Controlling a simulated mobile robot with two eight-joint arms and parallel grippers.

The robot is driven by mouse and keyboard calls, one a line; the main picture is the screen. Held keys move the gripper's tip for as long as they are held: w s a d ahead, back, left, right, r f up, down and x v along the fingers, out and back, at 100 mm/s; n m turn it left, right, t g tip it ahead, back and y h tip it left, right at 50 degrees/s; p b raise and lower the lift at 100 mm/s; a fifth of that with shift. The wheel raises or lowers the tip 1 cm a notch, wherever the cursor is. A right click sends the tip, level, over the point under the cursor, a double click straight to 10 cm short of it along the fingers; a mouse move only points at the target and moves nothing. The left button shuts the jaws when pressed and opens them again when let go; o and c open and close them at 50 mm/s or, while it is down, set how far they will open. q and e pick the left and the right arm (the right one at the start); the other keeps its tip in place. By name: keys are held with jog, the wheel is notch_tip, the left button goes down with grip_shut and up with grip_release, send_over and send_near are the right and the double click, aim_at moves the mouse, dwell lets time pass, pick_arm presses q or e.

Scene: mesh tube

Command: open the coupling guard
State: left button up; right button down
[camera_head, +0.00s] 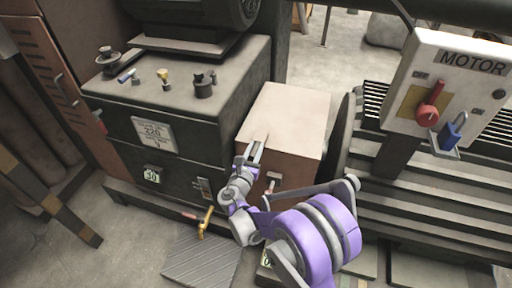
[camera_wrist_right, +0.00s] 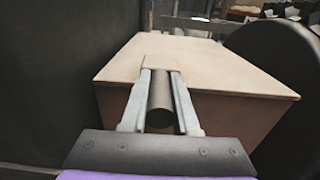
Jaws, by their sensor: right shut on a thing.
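The coupling guard (camera_head: 300,112) is a pinkish-tan box between the dark machine housing and the motor. Its lid looks down flat on the box. In the right wrist view the guard (camera_wrist_right: 215,68) fills the middle, with its near lid edge facing me. My right gripper (camera_head: 257,150) is at the guard's near left lid edge. In the wrist view its two fingers (camera_wrist_right: 161,72) are shut on a small tan tab (camera_wrist_right: 161,62) at that edge. My left gripper is out of view.
The dark housing (camera_head: 205,130) with small fittings on top stands close at the left. The ribbed motor (camera_head: 440,195) is at the right. A motor switch box (camera_head: 450,85) has a red knob and blue padlock. A yellow valve handle (camera_head: 206,222) sits low in front.

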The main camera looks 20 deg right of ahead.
jog(key=shift+r, duration=0.1)
dwell(0.6)
jog(key=shift+r+m+p, duration=0.3)
jog(key=shift+r+p, duration=0.15)
jog(key=shift+r, duration=0.15)
jog(key=s+d+r+m+p, duration=0.25)
jog(key=r+m+p, duration=0.25)
jog(key=r, duration=0.3)
jog(key=s+d+r+m+p, duration=0.2)
jog(key=d+r+m+p, duration=0.2)
jog(key=r, duration=0.3)
jog(key=s+d+r+m+p, duration=0.2)
jog(key=s+d+m, duration=0.2)
jog(key=d, duration=0.4)
jog(key=s+d+r+m+p, duration=0.1)
jog(key=s+d+m, duration=0.4)
jog(key=d, duration=0.3)
jog(key=shift+s+r+p, duration=0.35)
jog(key=shift+s+r, duration=0.05)
jog(key=shift+s, duration=0.4)
